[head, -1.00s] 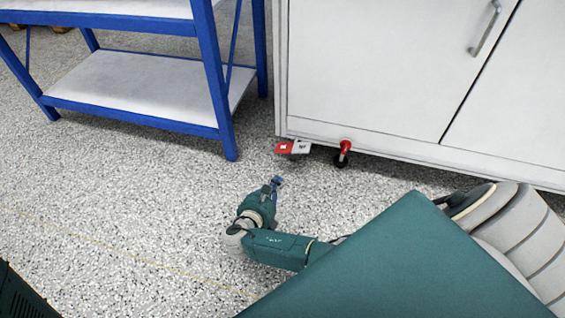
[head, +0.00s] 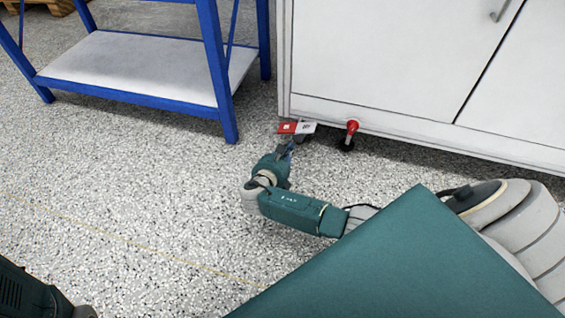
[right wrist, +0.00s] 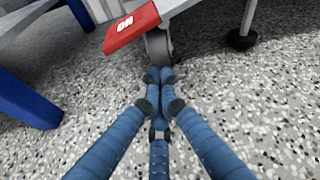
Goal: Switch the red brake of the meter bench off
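The brake pedal (head: 287,127) sits low at the left corner of the white cabinet bench (head: 380,70). It has a red part and a white part beside it. In the right wrist view the red part (right wrist: 131,27) reads "ON" and juts out above a grey caster wheel (right wrist: 158,47). My right gripper (head: 286,149) is just in front of and below the pedal, near the floor. Its blue fingertips (right wrist: 158,76) are drawn together with nothing between them, apart from the pedal. My left gripper is outside the views.
A red lever (head: 352,127) stands above a black foot (head: 346,145) right of the pedal. A blue-framed shelf (head: 229,120) stands to the left; its leg (right wrist: 25,100) shows close by in the right wrist view. The speckled floor (head: 130,190) in front is clear.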

